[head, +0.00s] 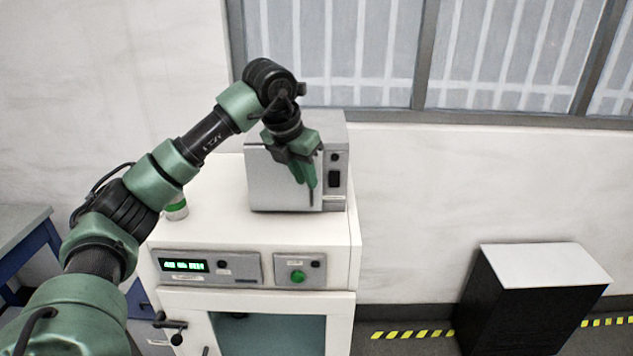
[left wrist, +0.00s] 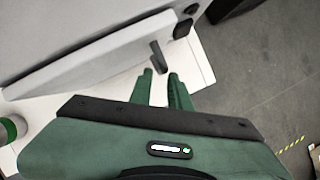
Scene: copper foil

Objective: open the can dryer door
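The can dryer looks like a small grey box (head: 325,130) on top of a white cabinet, with its door (head: 270,185) facing me. The door looks shut or nearly so; I cannot tell exactly. In the left wrist view, the door (left wrist: 95,60) has a short dark handle (left wrist: 158,58) near its right end. My left gripper (head: 307,180) is in front of the door's right part. In the left wrist view, its two fingertips (left wrist: 160,78) are apart with nothing between them, and the handle lies just beyond them. My right gripper is not in view.
A white cabinet (head: 220,228) with a control panel carries the dryer. A can with a green band (head: 176,208) stands on it at the left. A black box with a light top (head: 540,265) stands on the floor at the right. A blue table (head: 25,225) is at the left.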

